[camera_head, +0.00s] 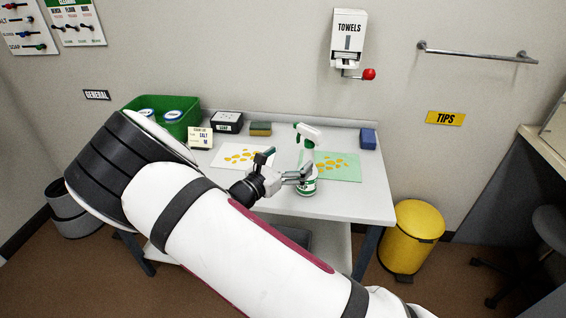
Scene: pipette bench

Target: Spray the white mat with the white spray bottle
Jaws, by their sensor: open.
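The white spray bottle (307,146) stands upright on the bench, with a green trigger and a green-and-white label low on its body. My gripper (299,177) is open at the bottle's lower body, with its fingers at the left and front of it. I cannot tell whether they touch it. The white mat (229,160) lies flat left of the bottle with several yellow-orange spots on it. My wrist and gripper hide its lower right part.
A green mat (350,174) with similar spots lies behind and right of the bottle. A green bin (180,127), a small sign card (200,138), a black box (227,122), a sponge (261,129) and a blue block (368,139) line the back. The bench's right front (365,205) is clear.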

